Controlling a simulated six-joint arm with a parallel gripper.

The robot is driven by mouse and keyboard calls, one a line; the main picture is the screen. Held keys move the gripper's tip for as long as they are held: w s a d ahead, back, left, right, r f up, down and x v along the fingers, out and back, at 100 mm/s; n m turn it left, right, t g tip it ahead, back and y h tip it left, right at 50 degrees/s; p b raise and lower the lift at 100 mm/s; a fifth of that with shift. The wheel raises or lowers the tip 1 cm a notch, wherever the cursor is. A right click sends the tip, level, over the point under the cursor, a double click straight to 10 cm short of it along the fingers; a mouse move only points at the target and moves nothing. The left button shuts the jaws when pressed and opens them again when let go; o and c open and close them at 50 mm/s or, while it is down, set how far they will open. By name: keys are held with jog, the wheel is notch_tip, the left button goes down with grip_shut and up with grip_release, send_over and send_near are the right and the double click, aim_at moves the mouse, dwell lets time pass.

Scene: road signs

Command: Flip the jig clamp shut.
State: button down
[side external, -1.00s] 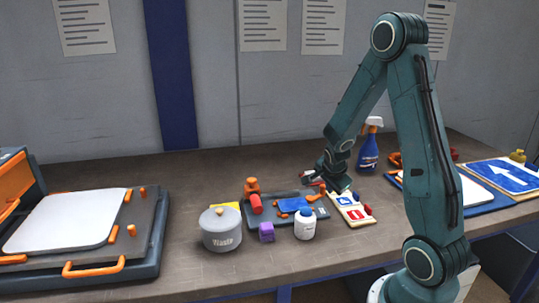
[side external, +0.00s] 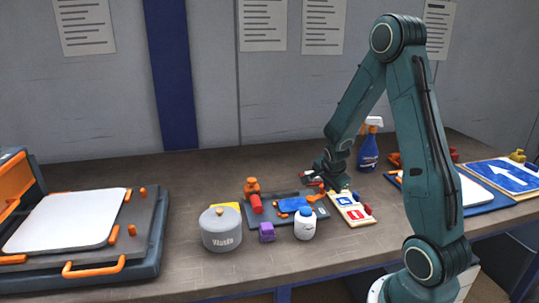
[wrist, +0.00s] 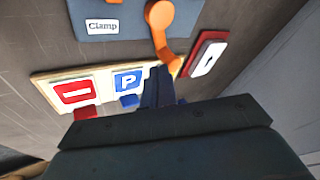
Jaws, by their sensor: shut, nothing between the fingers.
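The jig (side external: 285,222) is a dark grey-blue plate on the bench. Its edge, with the "Clamp" label (wrist: 103,27), shows in the wrist view. The orange clamp lever (side external: 317,195) stands at the jig's right end. In the wrist view the lever (wrist: 163,32) reaches out past the jig's edge, its rounded end (wrist: 171,62) close to my fingertips. My gripper (side external: 318,186) is shut and empty, low beside the lever. In the wrist view my gripper (wrist: 158,75) points at the lever's end; I cannot tell whether they touch.
A cream board (side external: 350,208) with small signs lies right of the jig. A spray bottle (side external: 369,148) stands behind.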

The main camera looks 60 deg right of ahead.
jog(key=shift+w+d+n+t, duration=0.15)
jog(key=shift+n+t, duration=0.15)
jog(key=shift+n, duration=0.2)
jog(key=shift+w+d+n+t+y, duration=0.2)
jog(key=shift+d+n+t+y, duration=0.3)
jog(key=shift+n, duration=0.6)
jog(key=n, duration=0.1)
jog(key=w+n+t+y, duration=0.1)
jog(key=n, duration=0.1)
jog(key=shift+w+d+n+y, duration=0.2)
jog(key=shift+d+n+y, duration=0.1)
jog(key=shift+d, duration=0.1)
jog(key=shift+w+d, duration=0.1)
jog(key=shift+w, duration=1.15)
jog(key=shift+s+d+r, duration=0.15)
jog(key=shift+s+d, duration=0.2)
jog(key=shift+s, duration=0.15)
jog(key=shift+s+d+r, duration=0.15)
jog(key=shift+s+d, duration=0.25)
jog(key=shift+s, duration=0.15)
jog(key=shift+s+d+r, duration=0.15)
jog(key=shift+s+d, duration=0.25)
jog(key=shift+s, duration=0.1)
jog(key=s+r, duration=0.5)
jog(key=r, duration=0.3)
jog(key=shift+s+a+r, duration=0.15)
jog(key=shift+s+r, duration=0.05)
jog(key=shift+s, duration=0.1)
